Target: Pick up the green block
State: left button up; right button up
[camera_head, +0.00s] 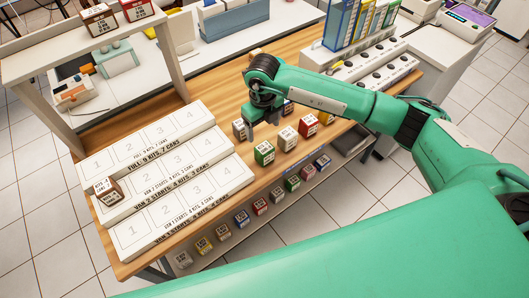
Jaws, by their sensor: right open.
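A green block (264,153) with a white label on top sits on the wooden table, in front of my right gripper. A second green block (292,184) is in the row on the lower shelf. My right gripper (262,124) is open, pointing down just behind the green block on the table. Its fingers are apart, and I see nothing held between them. A grey block (239,129) stands close by on its left. A white block (288,138) and a red block (309,125) stand to the right. My left gripper is not in view.
White stepped trays with numbered spaces (190,195) fill the table's left side; a brown block (106,190) stands on one. The lower shelf holds several labelled blocks. Binders (352,25) and a white rack (372,62) stand at the back right.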

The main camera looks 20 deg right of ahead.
aim_at(264, 147)
notch_tip(264, 147, down, 8)
jog(key=shift+s+r+p, duration=0.1)
jog(key=shift+r+p, duration=0.1)
jog(key=shift+p, duration=0.8)
jog(key=shift+f, duration=0.2)
notch_tip(264, 147, down, 4)
jog(key=p, duration=0.2)
jog(key=shift+d+p, duration=0.15)
jog(key=shift+p, duration=0.15)
jog(key=shift+f, duration=0.4)
jog(key=shift+c, duration=0.5)
jog(key=c, duration=1)
